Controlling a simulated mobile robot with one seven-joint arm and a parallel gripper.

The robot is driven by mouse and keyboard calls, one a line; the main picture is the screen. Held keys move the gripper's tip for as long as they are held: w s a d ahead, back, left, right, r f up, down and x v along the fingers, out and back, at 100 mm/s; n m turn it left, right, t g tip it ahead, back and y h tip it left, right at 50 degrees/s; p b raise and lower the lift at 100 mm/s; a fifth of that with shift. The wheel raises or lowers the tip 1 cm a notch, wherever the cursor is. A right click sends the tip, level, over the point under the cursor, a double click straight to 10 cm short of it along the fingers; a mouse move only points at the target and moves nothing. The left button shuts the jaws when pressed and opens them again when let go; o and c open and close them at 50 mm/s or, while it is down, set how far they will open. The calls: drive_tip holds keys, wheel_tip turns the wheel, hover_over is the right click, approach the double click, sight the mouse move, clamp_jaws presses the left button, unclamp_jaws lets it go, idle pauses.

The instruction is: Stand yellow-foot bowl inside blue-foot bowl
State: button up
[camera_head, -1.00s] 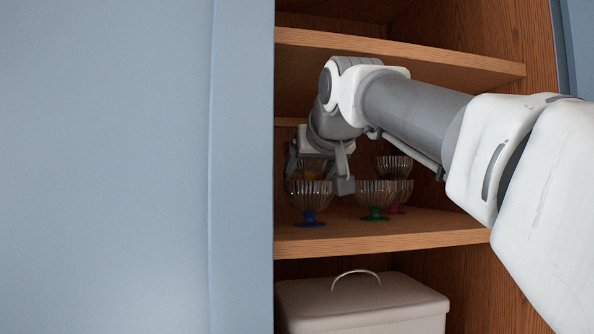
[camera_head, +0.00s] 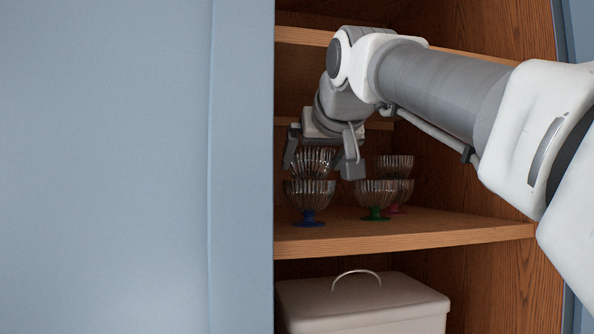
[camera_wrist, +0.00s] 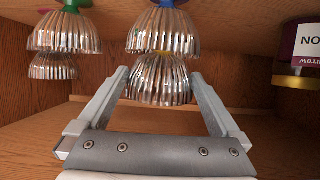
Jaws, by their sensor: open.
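The blue-foot bowl (camera_head: 308,196), ribbed clear glass, stands upright on the shelf; it also shows in the wrist view (camera_wrist: 160,32), which is upside down. Another ribbed glass bowl (camera_head: 313,162) appears directly above it. In the wrist view a yellow foot shows through the blue-foot bowl's glass, so this is the yellow-foot bowl (camera_wrist: 160,82), and its foot appears inside the blue-foot bowl. It looks upright. My gripper (camera_head: 320,166) is open, with one finger on either side of the yellow-foot bowl; in the wrist view the fingers (camera_wrist: 160,76) appear apart from the glass.
A green-foot bowl (camera_head: 376,194) and a pink-foot bowl (camera_head: 403,189) stand close on the right, with another glass bowl (camera_head: 394,164) above the pink one. A purple tin (camera_wrist: 302,45) stands to the other side. A shelf board (camera_head: 440,60) is overhead; a blue panel (camera_head: 120,160) covers the left.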

drive_tip(key=v, duration=0.9)
drive_tip(key=shift+b, duration=0.35)
drive_tip(key=shift+r, duration=0.1)
drive_tip(key=shift+s, duration=0.1)
